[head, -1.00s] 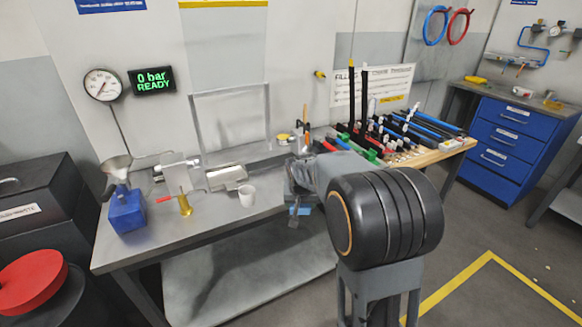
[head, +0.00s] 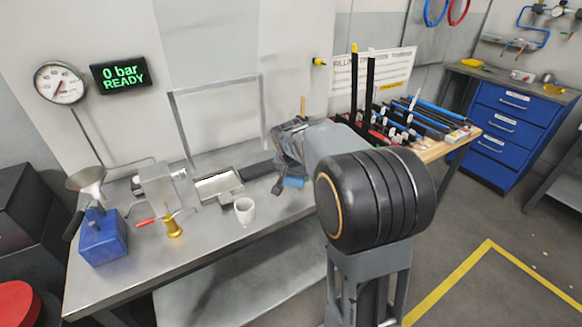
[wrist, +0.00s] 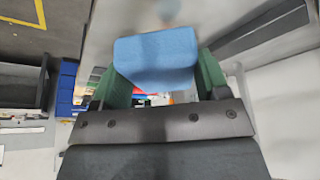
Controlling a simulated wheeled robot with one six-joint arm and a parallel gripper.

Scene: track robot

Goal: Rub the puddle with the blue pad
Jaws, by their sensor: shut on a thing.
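The blue pad (wrist: 155,58) is between the two green fingers of my gripper (wrist: 158,80) in the wrist view, and the gripper is shut on it. In the head view the blue pad (head: 293,182) shows small below my gripper (head: 284,180), over the right part of the grey bench (head: 200,247). I cannot tell whether the pad touches the bench top. I cannot make out the puddle in either view; my arm hides part of the bench's right end.
On the bench stand a white cup (head: 245,210), a brass piece (head: 173,226), a blue can with a funnel (head: 102,238) and a metal fixture (head: 218,187). A thin metal frame (head: 171,120) rises behind them. A table with several rods (head: 425,115) is at the right.

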